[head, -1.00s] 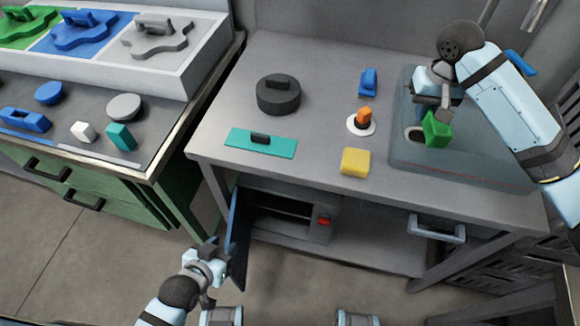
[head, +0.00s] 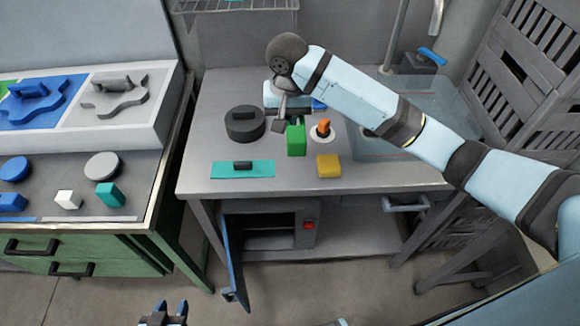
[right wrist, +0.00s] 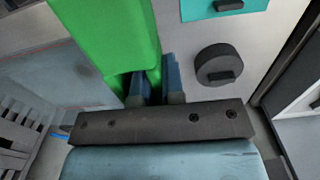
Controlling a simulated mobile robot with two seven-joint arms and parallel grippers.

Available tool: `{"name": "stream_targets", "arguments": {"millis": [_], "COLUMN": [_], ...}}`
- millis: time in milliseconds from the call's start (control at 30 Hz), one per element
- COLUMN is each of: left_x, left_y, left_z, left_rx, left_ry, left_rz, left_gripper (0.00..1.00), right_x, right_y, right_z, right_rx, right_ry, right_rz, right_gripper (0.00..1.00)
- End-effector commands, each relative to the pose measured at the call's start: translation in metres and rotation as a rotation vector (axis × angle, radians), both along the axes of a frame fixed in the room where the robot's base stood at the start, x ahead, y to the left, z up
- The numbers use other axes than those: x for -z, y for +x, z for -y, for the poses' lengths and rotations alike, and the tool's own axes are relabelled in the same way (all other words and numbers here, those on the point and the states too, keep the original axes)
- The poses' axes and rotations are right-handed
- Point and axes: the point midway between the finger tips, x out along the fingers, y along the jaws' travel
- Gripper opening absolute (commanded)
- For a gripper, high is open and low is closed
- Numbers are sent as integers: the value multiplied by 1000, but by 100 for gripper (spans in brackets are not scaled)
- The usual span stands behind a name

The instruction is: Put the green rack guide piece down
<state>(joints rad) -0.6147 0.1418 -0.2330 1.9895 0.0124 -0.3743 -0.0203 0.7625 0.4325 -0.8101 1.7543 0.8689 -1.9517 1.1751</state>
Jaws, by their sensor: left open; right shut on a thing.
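The green rack guide piece (head: 296,140) is a green block held by my right gripper (head: 292,120) over the grey table, between the dark round pot-like thing and the orange-topped piece. In the right wrist view the green piece (right wrist: 105,35) sits at the blue fingertips (right wrist: 153,85), which are shut on it. I cannot tell exactly how high it is above the table top (head: 215,145). My left gripper (head: 168,310) is at the bottom edge of the head view, low in front of the table, with its blue fingers apart and empty.
On the table are a dark round lidded thing (head: 244,124), a teal plate (head: 260,170) with a dark handle, a yellow block (head: 328,166) and an orange-topped piece (head: 323,128) on a white disc. A cabinet door (head: 233,270) stands open below.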

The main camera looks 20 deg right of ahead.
Motion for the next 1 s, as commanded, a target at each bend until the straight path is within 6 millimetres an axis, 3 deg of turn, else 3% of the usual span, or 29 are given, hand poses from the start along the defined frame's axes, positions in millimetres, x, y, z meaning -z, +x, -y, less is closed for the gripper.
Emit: {"name": "stream_targets", "arguments": {"millis": [100, 400, 1000], "left_x": [5, 1, 0], "left_y": [-1, 0, 1], "left_z": [1, 3, 2], "left_rx": [1, 1, 0], "left_ry": [-1, -6, -3], "left_rz": [-6, -1, 3], "left_gripper": [43, 43, 43], "right_x": [35, 111, 180], "right_y": [-1, 0, 0], "right_z": [2, 1, 1], "right_rx": [2, 0, -2], "right_ry": [-4, -2, -1], "right_rz": [-5, -4, -1], "right_gripper": [0, 0, 0]}}
